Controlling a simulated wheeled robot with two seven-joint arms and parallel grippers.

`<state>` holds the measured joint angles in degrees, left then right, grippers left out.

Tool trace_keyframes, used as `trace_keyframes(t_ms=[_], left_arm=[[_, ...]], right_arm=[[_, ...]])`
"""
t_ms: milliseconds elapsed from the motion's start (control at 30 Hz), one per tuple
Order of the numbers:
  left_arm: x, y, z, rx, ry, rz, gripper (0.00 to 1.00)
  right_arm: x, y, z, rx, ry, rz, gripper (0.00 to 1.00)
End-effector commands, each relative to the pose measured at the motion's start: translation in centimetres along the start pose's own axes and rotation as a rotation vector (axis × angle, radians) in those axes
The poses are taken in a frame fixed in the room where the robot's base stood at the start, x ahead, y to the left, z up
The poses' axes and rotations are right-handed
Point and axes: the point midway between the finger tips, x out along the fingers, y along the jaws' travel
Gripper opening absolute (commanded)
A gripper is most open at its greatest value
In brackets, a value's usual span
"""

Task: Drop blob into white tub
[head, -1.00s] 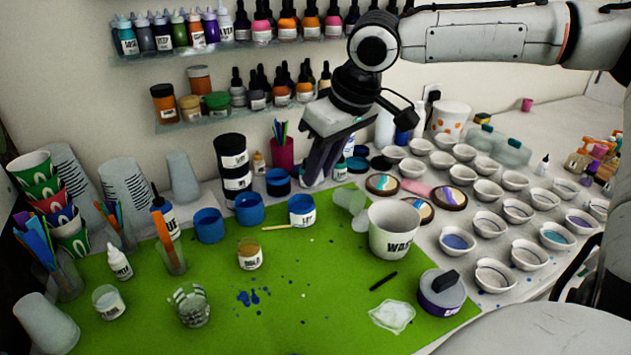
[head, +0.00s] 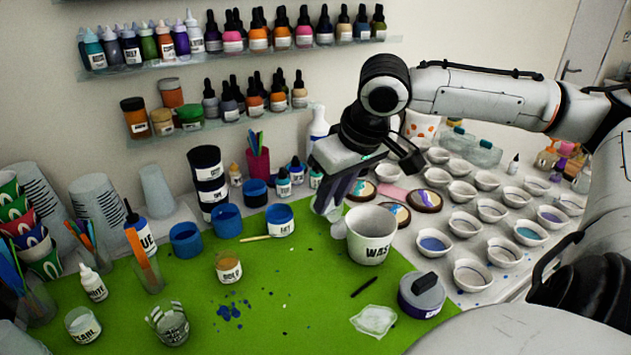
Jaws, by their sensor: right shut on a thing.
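The white tub (head: 371,246), with dark letters that begin "WAS", stands upright on the right part of the green mat. My right gripper (head: 328,208) is low at the tub's left side, outside it, shut on a pale translucent piece (head: 341,226). The fingers and the tub hide much of this piece, so its shape is unclear. A flat, clear, irregular blob (head: 373,320) lies on the mat in front of the tub, apart from the gripper. My left gripper is not in view.
A grey-lidded purple pot (head: 421,296) and a black stick (head: 363,287) lie near the tub. Many small white bowls (head: 434,243) fill the right side. Blue-rimmed cups (head: 280,220) stand left of the gripper. The mat's middle (head: 295,290) is mostly free.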

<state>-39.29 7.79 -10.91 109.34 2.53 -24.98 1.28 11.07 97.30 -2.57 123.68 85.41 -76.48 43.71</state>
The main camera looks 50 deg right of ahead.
Motion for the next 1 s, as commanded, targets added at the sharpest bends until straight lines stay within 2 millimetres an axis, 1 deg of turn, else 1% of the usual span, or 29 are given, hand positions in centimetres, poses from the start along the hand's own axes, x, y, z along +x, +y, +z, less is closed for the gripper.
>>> trace_keyframes(t_ms=[300, 1000], left_arm=[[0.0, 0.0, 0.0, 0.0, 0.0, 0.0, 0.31], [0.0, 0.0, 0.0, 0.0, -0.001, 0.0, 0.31]], right_arm=[[0.9, -0.2, 1.4, 0.026, 0.002, 0.011, 0.0], [1.8, -0.7, 2.7, 0.042, -0.003, 0.023, 0.0]])
